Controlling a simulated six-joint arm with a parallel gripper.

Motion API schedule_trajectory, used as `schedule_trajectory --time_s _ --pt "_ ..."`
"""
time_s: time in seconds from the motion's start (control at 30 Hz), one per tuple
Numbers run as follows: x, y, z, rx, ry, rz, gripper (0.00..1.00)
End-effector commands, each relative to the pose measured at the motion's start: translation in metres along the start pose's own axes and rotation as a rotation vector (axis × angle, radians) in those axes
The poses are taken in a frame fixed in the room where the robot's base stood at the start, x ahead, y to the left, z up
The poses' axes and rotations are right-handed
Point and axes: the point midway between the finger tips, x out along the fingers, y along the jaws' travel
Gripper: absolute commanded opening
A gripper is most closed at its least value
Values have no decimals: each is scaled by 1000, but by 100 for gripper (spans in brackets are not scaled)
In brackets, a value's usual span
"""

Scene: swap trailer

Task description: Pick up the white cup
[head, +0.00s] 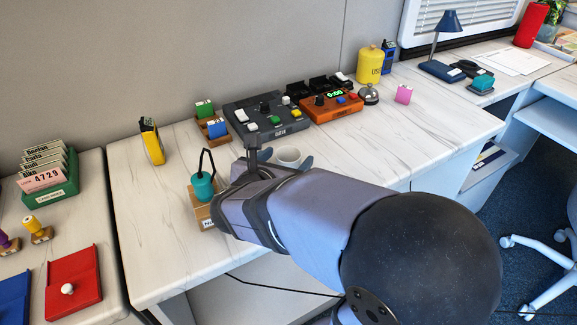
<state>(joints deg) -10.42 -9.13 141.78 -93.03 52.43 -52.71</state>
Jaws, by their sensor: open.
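The white cup (289,155) stands on the white marbled desk (420,130), just in front of the dark control box. Its rim and upper wall show. Its lower part is hidden behind my gripper and arm. My gripper (276,166) is open and close to the cup on its near side, with one grey-blue finger showing by the cup's right side. The other finger is mostly hidden by the wrist. I cannot tell whether either finger touches the cup.
A dark control box (262,112) and an orange timer box (331,106) stand behind the cup. A teal-handled item (203,187) on a wooden stand is left of my wrist.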

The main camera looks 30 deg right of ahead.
Motion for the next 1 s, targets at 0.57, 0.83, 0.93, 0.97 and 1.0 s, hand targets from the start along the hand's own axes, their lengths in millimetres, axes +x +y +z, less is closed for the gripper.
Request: schedule_trajectory --time_s 0.57,0.83,0.93,0.97,1.0 --pt "50 -2 -1 1 -1 0 67" --pt "50 -2 -1 1 -1 0 43" --pt "50 -2 -1 1 -1 0 22" --pt "50 -2 -1 1 -1 0 22" --pt "49 -2 0 1 -2 0 22"
